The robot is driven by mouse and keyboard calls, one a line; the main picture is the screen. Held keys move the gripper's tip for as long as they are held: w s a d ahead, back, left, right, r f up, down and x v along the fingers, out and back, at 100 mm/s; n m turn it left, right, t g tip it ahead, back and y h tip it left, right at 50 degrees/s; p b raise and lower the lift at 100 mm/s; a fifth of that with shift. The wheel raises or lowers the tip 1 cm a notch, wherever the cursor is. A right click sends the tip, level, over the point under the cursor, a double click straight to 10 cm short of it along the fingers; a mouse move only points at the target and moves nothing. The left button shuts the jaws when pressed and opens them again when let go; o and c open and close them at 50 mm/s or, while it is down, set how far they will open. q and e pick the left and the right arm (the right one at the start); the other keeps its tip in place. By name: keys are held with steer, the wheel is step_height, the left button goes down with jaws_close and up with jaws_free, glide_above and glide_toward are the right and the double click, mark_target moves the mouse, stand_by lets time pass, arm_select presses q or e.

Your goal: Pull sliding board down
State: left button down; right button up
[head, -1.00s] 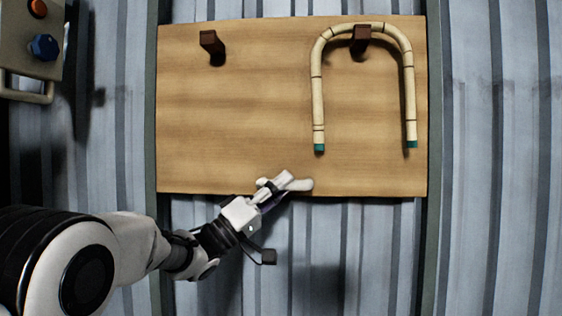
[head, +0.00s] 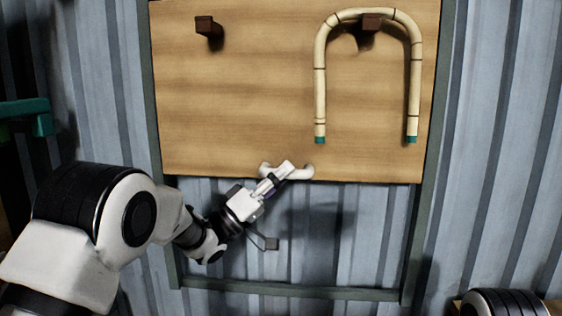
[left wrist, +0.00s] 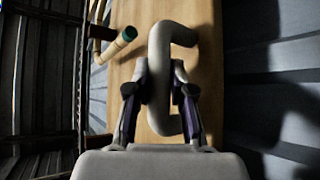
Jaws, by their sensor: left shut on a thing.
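The sliding board (head: 230,100) is a light wooden panel set between grey-green side rails. A white curved handle (head: 303,173) is fixed at its lower edge. My left gripper (head: 282,170) is shut on this handle. In the left wrist view, the handle (left wrist: 160,50) passes between the two fingers of the gripper (left wrist: 158,92), with the board (left wrist: 205,75) behind it. My right gripper is not in view.
A bent rattan piece (head: 319,85) with green ends hangs over the right brown peg (head: 373,21). The left peg (head: 205,25) is bare. A frame crossbar (head: 290,290) lies below the board, with open space between. A green part (head: 30,118) stands at left.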

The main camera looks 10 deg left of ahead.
arm_select(q)
steer(key=shift+f, duration=0.7)
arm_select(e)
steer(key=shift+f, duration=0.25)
arm_select(q)
steer(key=c, duration=1)
jaws_free()
steer(key=shift+d, duration=0.1)
steer(key=shift+c, duration=0.2)
steer(key=shift+w+d, duration=0.1)
steer(key=shift+d, duration=0.1)
steer(key=shift+a, duration=0.2)
steer(key=v, duration=1.1)
steer(key=shift+s+a+f, duration=0.2)
steer(key=shift+s+f, duration=0.05)
